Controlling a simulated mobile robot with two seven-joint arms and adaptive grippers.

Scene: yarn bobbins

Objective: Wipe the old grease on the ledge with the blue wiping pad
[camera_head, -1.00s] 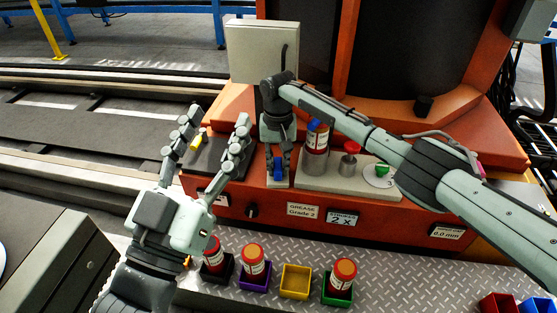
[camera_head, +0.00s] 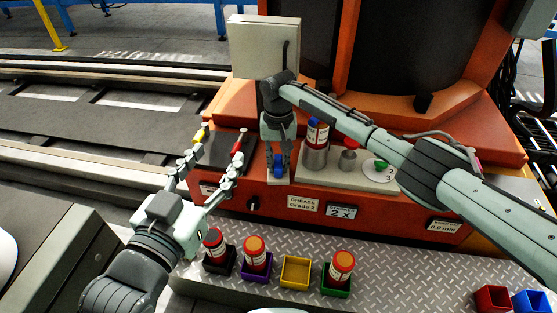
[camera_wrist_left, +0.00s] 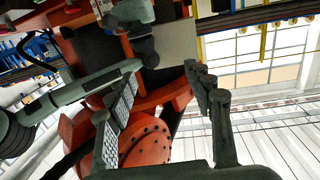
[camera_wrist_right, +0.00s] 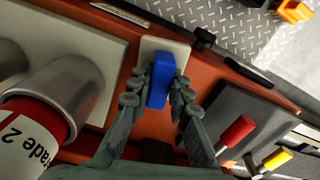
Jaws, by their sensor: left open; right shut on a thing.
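My right gripper (camera_head: 278,170) is shut on the blue wiping pad (camera_wrist_right: 160,80). The pad points down at a small pale ledge (camera_wrist_right: 178,47) on the front of the orange machine. The ledge also shows in the head view (camera_head: 278,181), below the pad. I cannot tell whether the pad touches it. No grease can be made out; the pad and fingers cover part of the ledge. My left gripper (camera_head: 212,163) is open and empty, its fingers apart in front of the dark tray left of the ledge. In the left wrist view its open fingers (camera_wrist_left: 160,90) hold nothing.
A dark tray (camera_wrist_right: 240,110) with a red-handled tool (camera_wrist_right: 236,131) and a yellow-handled tool (camera_wrist_right: 277,159) lies beside the ledge. A metal cup (camera_head: 314,158) holding a blue-capped canister (camera_head: 317,132) stands on the other side. Red canisters in coloured holders stand in front.

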